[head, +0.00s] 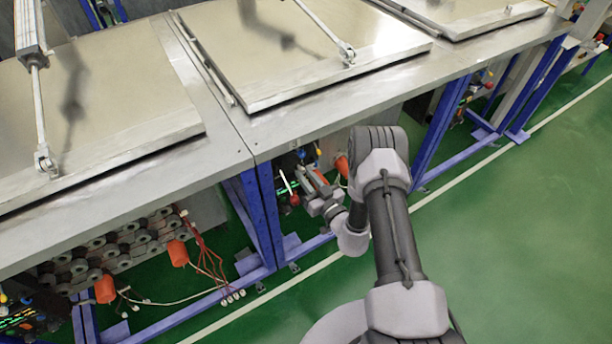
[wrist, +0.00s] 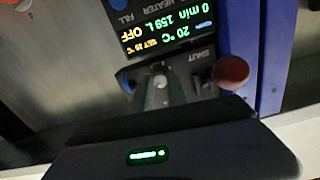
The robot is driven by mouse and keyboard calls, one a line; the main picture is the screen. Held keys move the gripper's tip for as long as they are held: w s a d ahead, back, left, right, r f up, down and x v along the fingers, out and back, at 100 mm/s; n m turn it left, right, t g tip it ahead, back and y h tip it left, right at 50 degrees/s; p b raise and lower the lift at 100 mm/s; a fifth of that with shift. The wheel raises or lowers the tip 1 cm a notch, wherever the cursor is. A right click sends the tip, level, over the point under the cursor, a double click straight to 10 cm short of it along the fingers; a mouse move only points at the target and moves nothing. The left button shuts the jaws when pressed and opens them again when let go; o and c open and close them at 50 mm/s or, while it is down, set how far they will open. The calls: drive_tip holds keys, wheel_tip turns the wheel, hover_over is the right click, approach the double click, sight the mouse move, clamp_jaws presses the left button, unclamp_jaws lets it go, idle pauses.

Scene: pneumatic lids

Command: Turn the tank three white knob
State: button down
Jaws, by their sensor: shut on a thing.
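My gripper (head: 312,185) reaches under the front edge of the middle tank, at its control panel. In the wrist view my gripper (wrist: 160,72) is closed at the panel, just below the display. A small pale round part, which looks like the white knob (wrist: 160,82), sits between the fingers. The fingers hide most of it, so its turn angle cannot be told. The lit display (wrist: 165,30) appears upside down and shows 20 °C, 159 L and OFF. A blurred red knob (wrist: 230,72) is to the right of the fingers, apart from them.
Blue table legs (head: 262,215) stand left of my arm. Orange parts and loose cables (head: 205,262) hang under the left tank. The metal lids (head: 300,45) lie flat above, with piston rods. The green floor (head: 530,220) at right is clear.

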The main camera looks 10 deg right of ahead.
drive_tip(key=c, duration=1.3)
unclamp_jaws()
drive_tip(key=p+v, duration=0.4)
drive_tip(key=v, duration=1.3)
drive_tip(key=shift+s, duration=0.25)
